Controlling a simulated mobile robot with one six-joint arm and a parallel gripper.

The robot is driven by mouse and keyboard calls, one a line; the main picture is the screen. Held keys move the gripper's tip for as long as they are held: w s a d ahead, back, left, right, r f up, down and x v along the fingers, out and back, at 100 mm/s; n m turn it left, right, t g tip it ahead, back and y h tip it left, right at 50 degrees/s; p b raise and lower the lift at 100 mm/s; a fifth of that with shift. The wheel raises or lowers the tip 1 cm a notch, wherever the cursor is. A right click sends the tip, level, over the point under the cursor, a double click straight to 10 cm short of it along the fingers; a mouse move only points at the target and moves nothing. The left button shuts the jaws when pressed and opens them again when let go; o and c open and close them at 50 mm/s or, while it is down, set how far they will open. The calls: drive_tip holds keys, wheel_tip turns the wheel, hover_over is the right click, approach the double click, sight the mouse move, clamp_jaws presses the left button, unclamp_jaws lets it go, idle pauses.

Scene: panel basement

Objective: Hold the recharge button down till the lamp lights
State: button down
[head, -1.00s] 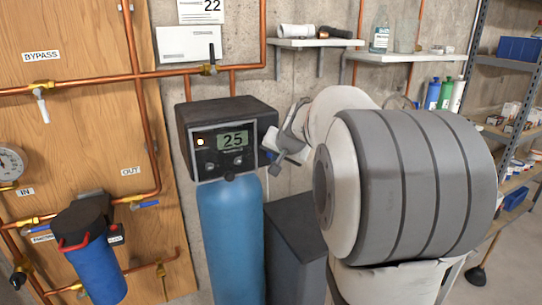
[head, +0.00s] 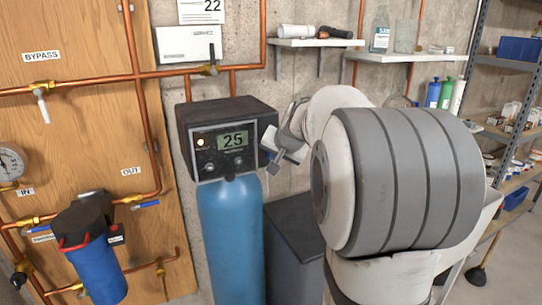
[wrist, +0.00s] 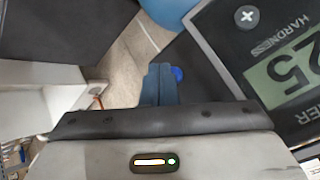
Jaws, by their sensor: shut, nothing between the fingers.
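The softener's control head (head: 225,112) is a dark box on a blue tank (head: 232,240). Two dark round buttons sit below the display, a left one (head: 210,167) and a right one (head: 238,161). In the wrist view one button (wrist: 247,17) bears a plus sign. My gripper (head: 272,166) is just right of the control head, shut and empty, its fingers (wrist: 160,85) apart from the panel front.
A dark grey bin (head: 296,245) stands right of the tank. Copper pipes (head: 140,75) run along the wooden board and wall at left. A blue filter housing (head: 95,270) hangs at lower left. Wall shelves (head: 400,57) and a metal rack (head: 500,62) are at right.

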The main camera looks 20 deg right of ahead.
drive_tip(key=shift+w, duration=0.4)
idle(2.1)
drive_tip(key=shift+s, duration=0.1)
idle(1.2)
drive_tip(key=shift+s+b, duration=0.45)
drive_tip(key=shift+s, duration=0.3)
drive_tip(key=shift+s+d+b, duration=0.1)
drive_tip(key=shift+s+b, duration=1.25)
drive_tip(key=shift+s, duration=1.15)
